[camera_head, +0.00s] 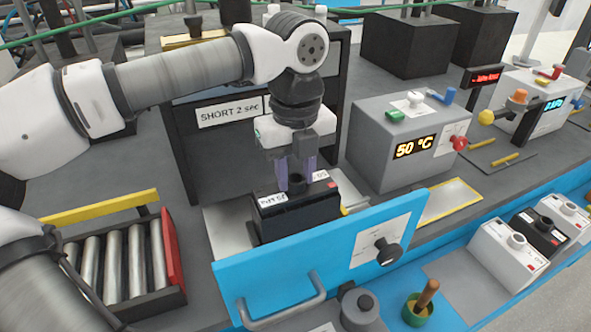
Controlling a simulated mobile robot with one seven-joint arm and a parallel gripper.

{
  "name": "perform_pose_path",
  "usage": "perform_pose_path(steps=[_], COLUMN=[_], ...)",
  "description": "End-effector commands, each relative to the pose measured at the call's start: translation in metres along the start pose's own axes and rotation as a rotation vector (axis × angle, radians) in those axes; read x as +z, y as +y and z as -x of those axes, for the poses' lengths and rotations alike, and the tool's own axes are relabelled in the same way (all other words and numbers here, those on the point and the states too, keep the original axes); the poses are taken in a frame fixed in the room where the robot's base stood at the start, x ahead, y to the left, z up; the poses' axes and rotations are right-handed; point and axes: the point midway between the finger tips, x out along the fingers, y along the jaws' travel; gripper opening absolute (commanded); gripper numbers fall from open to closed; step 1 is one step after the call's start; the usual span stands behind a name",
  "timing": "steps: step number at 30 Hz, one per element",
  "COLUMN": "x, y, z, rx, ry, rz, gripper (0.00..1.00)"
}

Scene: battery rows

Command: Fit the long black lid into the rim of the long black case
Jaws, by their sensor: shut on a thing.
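The long black case (300,224) stands on a pale plate behind the blue panel, in the middle of the head camera view. A dark top with an upright black knob (297,184) sits at the case's upper edge; it appears to be the long black lid. My gripper (296,180) points straight down over it, its purple-grey fingers shut on the knob. White labels show on the case's upper edge. The seam between lid and case is too small and dark to tell whether the lid lies within the rim.
A blue panel (240,276) with a handle and a dark dial stands close in front of the case. A grey "50 °C" box (376,165) is to the right, and a tall "SHORT 2 SEC" cabinet (203,137) behind. A tray of metal cylinders (136,262) lies left.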

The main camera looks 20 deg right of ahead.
Motion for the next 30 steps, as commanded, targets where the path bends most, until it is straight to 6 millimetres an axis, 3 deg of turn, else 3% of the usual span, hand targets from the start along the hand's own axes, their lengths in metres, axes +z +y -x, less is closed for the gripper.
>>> perform_pose_path(steps=[23, 24, 30], x=[0.000, 0.000, 0.000], y=[0.000, 0.000, 0.000], z=[-0.021, -0.021, -0.020], rx=[0.001, 0.000, 0.000], ry=[0.000, 0.000, 0.000], rz=[0.000, 0.000, 0.000], gripper=[0.04, 0.32, 0.57])
